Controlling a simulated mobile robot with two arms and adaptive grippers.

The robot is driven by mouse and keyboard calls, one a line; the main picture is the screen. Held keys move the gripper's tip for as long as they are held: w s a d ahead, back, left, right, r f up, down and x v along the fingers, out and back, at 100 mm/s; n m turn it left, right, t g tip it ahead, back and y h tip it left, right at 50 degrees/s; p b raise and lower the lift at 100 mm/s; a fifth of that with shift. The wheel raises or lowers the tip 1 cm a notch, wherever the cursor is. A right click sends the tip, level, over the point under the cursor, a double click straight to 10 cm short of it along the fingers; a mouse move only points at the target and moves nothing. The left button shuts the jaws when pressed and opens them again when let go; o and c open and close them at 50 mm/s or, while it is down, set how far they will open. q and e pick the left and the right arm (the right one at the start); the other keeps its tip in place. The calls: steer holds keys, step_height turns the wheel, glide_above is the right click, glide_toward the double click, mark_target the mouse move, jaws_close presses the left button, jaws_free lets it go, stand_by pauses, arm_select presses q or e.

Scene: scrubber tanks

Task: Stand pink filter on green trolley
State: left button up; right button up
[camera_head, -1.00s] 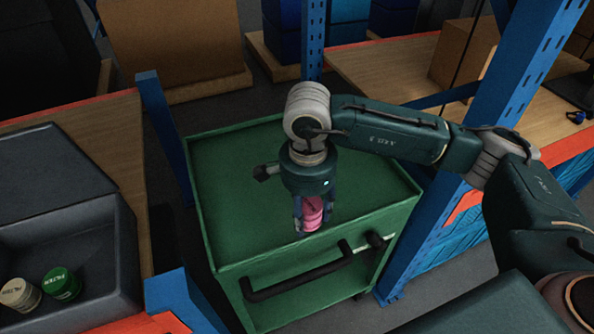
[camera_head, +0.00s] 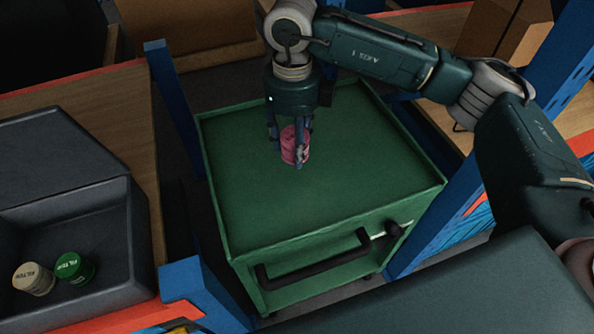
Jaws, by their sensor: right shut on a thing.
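The pink filter (camera_head: 291,146) is a short cylinder over the top of the green trolley (camera_head: 320,207). My right gripper (camera_head: 292,152) points down and is shut on it, with a finger on either side. The filter looks roughly upright, low over the trolley top. I cannot tell whether its base touches the surface. The trolley has a flat green top with low rims and a black handle on its near side. My left gripper is not in view.
At the left, a dark grey bin (camera_head: 100,262) holds a green filter (camera_head: 74,268) and a beige filter (camera_head: 33,279). Blue rack posts (camera_head: 172,105) stand at both sides of the trolley. The trolley top around the pink filter is clear.

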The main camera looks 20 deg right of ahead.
steer(key=p, duration=0.1)
glide_above(294, 186)
step_height(294, 186, down, 8)
steer(key=shift+r, duration=0.15)
step_height(294, 186, down, 4)
steer(key=shift+f+p, duration=0.2)
steer(key=shift+p, duration=0.45)
steer(key=shift+f, duration=0.1)
steer(key=o, duration=1.1)
